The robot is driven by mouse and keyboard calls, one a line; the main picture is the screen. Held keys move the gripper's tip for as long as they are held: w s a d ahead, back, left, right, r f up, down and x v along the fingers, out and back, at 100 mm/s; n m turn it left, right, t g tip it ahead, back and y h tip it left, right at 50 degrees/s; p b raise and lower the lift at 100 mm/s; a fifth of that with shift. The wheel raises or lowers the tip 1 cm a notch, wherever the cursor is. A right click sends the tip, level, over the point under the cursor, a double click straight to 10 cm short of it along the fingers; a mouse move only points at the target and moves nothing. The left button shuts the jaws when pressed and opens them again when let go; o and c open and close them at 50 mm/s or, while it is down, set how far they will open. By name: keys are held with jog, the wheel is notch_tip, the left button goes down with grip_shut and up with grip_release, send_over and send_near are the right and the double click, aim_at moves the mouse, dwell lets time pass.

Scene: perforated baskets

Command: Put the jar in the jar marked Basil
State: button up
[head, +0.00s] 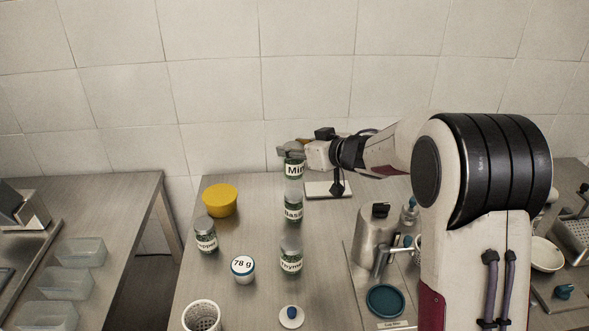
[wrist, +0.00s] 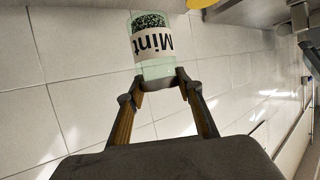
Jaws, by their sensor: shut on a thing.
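My gripper (head: 291,149) is shut on a glass jar marked Mint (head: 294,169), holding it near its top end. In the wrist view the Mint jar (wrist: 151,45) sits between the fingertips (wrist: 160,84), with dark green contents at its far end. The jar marked Basil (head: 293,210) stands on the table, directly below the Mint jar in the head view. The Basil jar does not show in the wrist view.
A Thyme jar (head: 291,258) stands in front, a Pepper jar (head: 206,236) and yellow bowl (head: 220,201) to the left. A tub marked 78 g (head: 243,270), a perforated basket (head: 202,317) and a blue-knobbed white disc (head: 291,317) are nearer. A metal jug (head: 376,236) stands right.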

aim_at(301, 168)
jog(key=shift+f, duration=1.1)
jog(key=shift+f, duration=1.85)
jog(key=shift+f, duration=0.1)
jog(key=o, duration=1.3)
jog(key=shift+s, duration=0.1)
jog(key=shift+s+d+r, duration=0.35)
jog(key=shift+s+d, duration=0.05)
jog(key=shift+v, duration=5.35)
